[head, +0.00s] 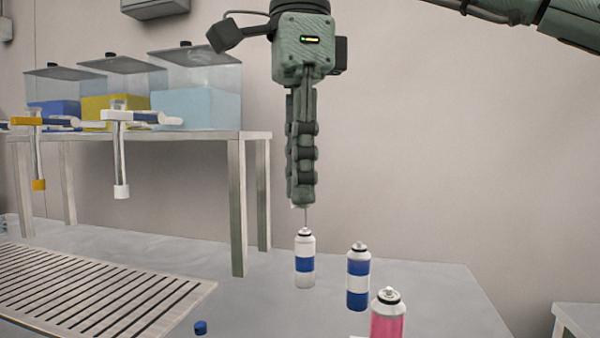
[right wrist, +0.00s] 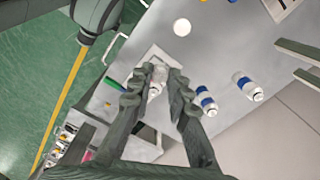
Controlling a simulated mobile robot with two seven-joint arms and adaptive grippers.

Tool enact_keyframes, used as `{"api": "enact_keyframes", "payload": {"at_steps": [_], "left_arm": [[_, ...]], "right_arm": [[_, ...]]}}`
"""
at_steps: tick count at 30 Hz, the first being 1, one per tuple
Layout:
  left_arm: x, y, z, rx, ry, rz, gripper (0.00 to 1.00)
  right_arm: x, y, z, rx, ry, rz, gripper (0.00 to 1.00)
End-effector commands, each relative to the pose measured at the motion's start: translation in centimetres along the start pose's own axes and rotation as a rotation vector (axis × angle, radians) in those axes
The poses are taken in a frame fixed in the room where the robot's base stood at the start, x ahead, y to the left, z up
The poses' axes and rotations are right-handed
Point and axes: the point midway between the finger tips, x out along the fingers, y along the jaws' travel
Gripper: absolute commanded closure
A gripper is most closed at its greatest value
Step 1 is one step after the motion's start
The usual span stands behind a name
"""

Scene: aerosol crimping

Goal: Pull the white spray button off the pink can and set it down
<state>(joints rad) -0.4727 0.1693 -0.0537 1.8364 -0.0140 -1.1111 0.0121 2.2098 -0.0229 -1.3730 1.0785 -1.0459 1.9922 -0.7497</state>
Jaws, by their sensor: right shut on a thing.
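The pink can (head: 387,324) stands upright at the bottom of the head view, cut off by the frame. Its top shows a pale valve cup with a dark ring and no clear button. My right gripper (head: 302,203) points straight down, up and left of the pink can in the picture. Its fingers are closed on a small whitish piece, which looks like the white spray button (right wrist: 155,88) in the right wrist view. A thin stem shows under the fingertips in the head view. The fingers hide most of the held piece. My left gripper is not in view.
Two blue-and-white cans, one (head: 304,270) below the gripper in the picture and one (head: 358,283) beside the pink can, stand on the grey table (head: 255,310). A blue cap (head: 200,327) and a slotted rack (head: 90,290) lie left. A raised shelf (head: 190,136) carries bins.

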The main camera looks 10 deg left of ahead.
Motion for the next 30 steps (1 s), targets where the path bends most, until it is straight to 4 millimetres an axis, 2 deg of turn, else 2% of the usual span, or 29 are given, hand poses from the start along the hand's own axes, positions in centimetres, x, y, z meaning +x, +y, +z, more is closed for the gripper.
{"api": "enact_keyframes", "payload": {"at_steps": [6, 21, 30], "left_arm": [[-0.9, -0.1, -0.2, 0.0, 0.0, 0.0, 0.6], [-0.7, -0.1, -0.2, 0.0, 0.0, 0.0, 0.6], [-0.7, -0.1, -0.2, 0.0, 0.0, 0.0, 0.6]], "right_arm": [[-1.0, 0.0, 0.0, 0.0, 0.0, 0.0, 0.98], [-2.9, 0.0, 0.0, 0.0, 0.001, -0.001, 0.98], [-3.0, 0.0, 0.0, 0.0, 0.0, 0.0, 0.98]]}}
